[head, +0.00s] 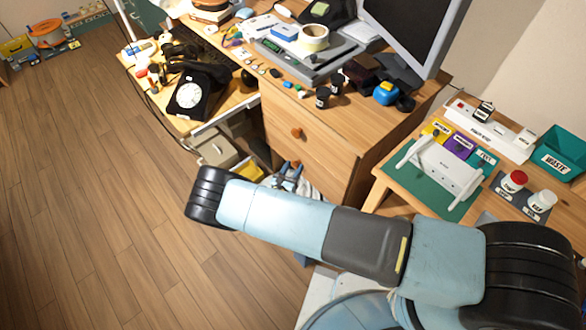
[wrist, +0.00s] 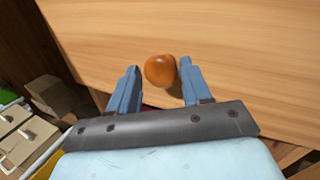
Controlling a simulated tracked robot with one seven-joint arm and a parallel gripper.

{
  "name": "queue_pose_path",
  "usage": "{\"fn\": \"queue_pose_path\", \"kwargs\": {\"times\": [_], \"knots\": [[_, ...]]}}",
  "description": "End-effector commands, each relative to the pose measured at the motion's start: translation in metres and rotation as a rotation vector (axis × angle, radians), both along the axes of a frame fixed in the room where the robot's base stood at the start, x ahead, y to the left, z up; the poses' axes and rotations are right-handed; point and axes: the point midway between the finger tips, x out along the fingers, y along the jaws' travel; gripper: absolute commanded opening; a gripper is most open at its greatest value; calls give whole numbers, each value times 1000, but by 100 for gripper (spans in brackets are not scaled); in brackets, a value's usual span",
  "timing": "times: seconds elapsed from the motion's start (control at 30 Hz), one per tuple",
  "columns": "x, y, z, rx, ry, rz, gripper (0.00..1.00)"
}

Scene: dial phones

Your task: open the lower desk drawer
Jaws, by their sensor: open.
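The wooden desk drawer front (head: 318,158) is below the desk top at its right end, and it looks closed. Its round orange-brown knob (head: 297,132) shows in the head view. In the wrist view the knob (wrist: 160,70) sits between the fingertips of my gripper (wrist: 160,66), with a gap to the right finger and a smaller one to the left. My gripper is open and empty, with blue fingers pointing at the drawer front (wrist: 230,45). In the head view my gripper (head: 290,170) is below the knob, partly hidden behind my arm. The drawer's lower part is also hidden.
A black dial phone (head: 190,95) is on a lower shelf to the left. Beige boxes (head: 217,151) stand under the desk, left of the drawer. A side table (head: 390,195) with a green mat is at the right.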

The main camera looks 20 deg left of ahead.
Motion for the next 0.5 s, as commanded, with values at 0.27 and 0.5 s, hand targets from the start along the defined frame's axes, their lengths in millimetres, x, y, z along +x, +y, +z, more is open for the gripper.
{"fn": "queue_pose_path", "kwargs": {"times": [0.27,0.5], "knots": [[1,0,0,0,0,0,48],[1,0,0,0,1,1,26]]}}
